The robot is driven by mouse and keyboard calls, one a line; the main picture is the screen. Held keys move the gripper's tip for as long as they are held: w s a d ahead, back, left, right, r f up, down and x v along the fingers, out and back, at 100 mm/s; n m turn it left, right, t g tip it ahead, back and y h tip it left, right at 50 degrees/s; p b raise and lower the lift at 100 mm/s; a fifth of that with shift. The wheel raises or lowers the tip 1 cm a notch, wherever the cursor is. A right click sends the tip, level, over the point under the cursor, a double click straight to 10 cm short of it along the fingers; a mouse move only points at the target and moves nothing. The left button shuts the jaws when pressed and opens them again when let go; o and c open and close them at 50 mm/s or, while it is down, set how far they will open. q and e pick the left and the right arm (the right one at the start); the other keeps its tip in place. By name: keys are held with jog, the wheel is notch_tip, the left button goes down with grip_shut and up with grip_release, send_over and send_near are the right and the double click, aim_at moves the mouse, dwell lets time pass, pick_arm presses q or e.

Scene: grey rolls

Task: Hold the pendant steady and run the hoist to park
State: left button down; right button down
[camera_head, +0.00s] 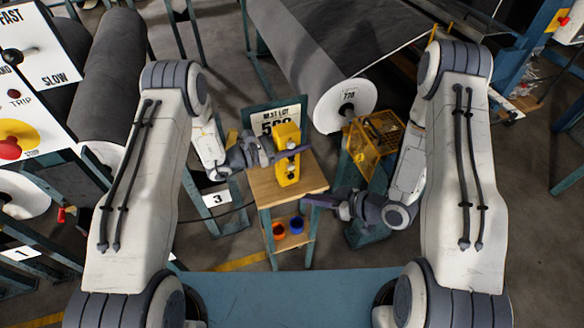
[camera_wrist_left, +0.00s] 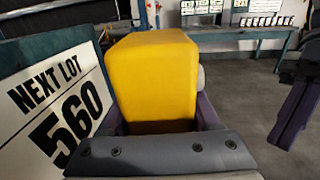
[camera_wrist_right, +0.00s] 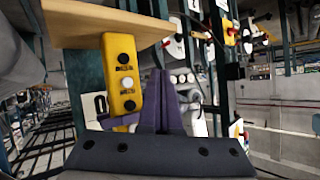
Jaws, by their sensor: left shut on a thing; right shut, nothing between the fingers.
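The pendant (camera_head: 287,165) is a yellow box with a column of buttons, black, white and black in the right wrist view (camera_wrist_right: 122,66). It stands upright above a small wooden-topped stand (camera_head: 262,190). My left gripper (camera_head: 280,156) is shut on it from the left; in the left wrist view the yellow back of the pendant (camera_wrist_left: 155,75) fills the space between the fingers. My right gripper (camera_head: 312,200) is shut and empty, to the lower right of the pendant, apart from it. Its purple fingers (camera_wrist_right: 160,95) are together in the right wrist view. The hoist cannot be made out.
A "NEXT LOT 560" sign (camera_head: 272,118) stands behind the pendant. A yellow mesh cage (camera_head: 374,143) is close to my right forearm. An orange cup (camera_head: 278,231) and a blue cup (camera_head: 296,224) sit on the stand's lower shelf. A large grey roll (camera_head: 310,50) lies behind.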

aim_at(291, 167)
jog(key=w+a, duration=0.3)
jog(key=w, duration=0.4)
jog(key=shift+w, duration=0.2)
jog(key=shift+w, duration=0.1)
dwell(1.8)
jog(key=shift+w+a, duration=0.2)
jog(key=shift+w, duration=0.05)
